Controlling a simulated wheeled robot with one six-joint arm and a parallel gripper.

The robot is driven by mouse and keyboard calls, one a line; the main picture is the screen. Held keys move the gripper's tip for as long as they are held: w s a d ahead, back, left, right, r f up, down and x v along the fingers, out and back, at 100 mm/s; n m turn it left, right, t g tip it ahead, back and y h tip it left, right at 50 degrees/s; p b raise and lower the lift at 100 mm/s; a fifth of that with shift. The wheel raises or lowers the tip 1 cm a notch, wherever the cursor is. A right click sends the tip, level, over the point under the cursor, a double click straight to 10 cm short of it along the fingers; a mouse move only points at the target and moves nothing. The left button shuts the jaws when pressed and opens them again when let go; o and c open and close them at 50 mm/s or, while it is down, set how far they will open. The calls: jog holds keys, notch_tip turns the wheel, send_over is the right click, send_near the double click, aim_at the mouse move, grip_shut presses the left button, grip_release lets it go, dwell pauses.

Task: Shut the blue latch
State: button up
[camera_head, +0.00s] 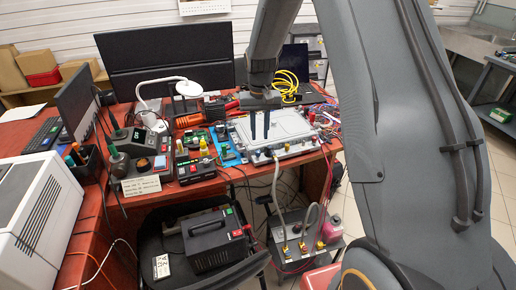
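A flat silver-grey plate (282,128) lies on the red bench, with small fittings along its front edge. A grey hose (276,185) hangs down from that front edge. A small dark bluish part (268,153) sits at the top of the hose; it is too small to tell whether it is the blue latch or how it stands. My gripper (260,136) points down over the left part of the plate. Its two dark fingers are apart with nothing seen between them. I cannot tell its exact height above the plate.
A black power box (215,240) rests on a black chair. Circuit boards and tools crowd the bench left of the plate. A yellow cable coil (287,86) lies behind my gripper.

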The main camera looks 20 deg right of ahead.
aim_at(258, 152)
jog(key=shift+w+f, duration=0.75)
jog(key=shift+w, duration=0.3)
jog(key=shift+w+f, duration=0.15)
jog(key=shift+f, duration=0.1)
jog(key=shift+f+p, duration=1.25)
jog(key=shift+f, duration=2.5)
grip_shut()
